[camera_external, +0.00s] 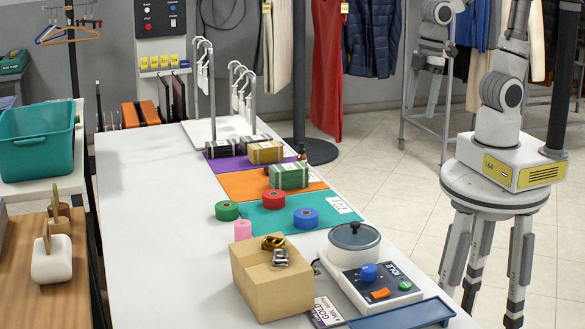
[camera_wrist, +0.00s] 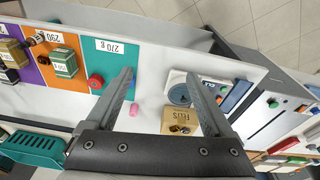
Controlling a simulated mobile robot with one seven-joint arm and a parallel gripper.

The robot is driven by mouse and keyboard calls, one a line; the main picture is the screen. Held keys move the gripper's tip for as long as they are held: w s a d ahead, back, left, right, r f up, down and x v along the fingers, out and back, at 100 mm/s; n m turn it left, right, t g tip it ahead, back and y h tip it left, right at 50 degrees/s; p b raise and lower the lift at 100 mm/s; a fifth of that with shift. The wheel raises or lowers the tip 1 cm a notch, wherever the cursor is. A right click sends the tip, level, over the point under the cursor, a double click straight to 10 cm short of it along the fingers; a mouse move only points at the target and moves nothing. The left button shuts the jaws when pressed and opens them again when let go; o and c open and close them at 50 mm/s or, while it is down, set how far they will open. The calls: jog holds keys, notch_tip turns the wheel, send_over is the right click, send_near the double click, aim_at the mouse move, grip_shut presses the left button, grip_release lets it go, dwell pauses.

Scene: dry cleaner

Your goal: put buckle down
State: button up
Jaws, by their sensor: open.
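A brown cardboard box (camera_external: 262,285) stands at the near end of the white counter. On its top lie a gold buckle-like piece (camera_external: 273,242) and a silver one (camera_external: 281,257), close together. In the wrist view the box (camera_wrist: 170,114) shows from above, with the small dark pieces (camera_wrist: 181,129) on it; their colours are hard to tell there. My gripper (camera_wrist: 159,74) is open, with nothing between its fingers. It is well above the counter; the box appears by the right finger. In the external view my arm rises out of the top of the picture, so the gripper is hidden there.
A scale (camera_external: 358,257) with a round lidded pan stands right of the box, a blue tray (camera_external: 405,314) in front. The counter's left part (camera_external: 160,230) is clear.

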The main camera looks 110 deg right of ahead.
jog(key=s+d+r+m+t, duration=0.1)
jog(key=s+r+t, duration=0.2)
jog(key=s+r, duration=0.2)
jog(key=shift+s+r+t, duration=0.3)
jog(key=shift+r+t, duration=0.1)
jog(key=shift+r, duration=0.45)
notch_tip(320, 180, down, 33)
jog(key=b, duration=3.3)
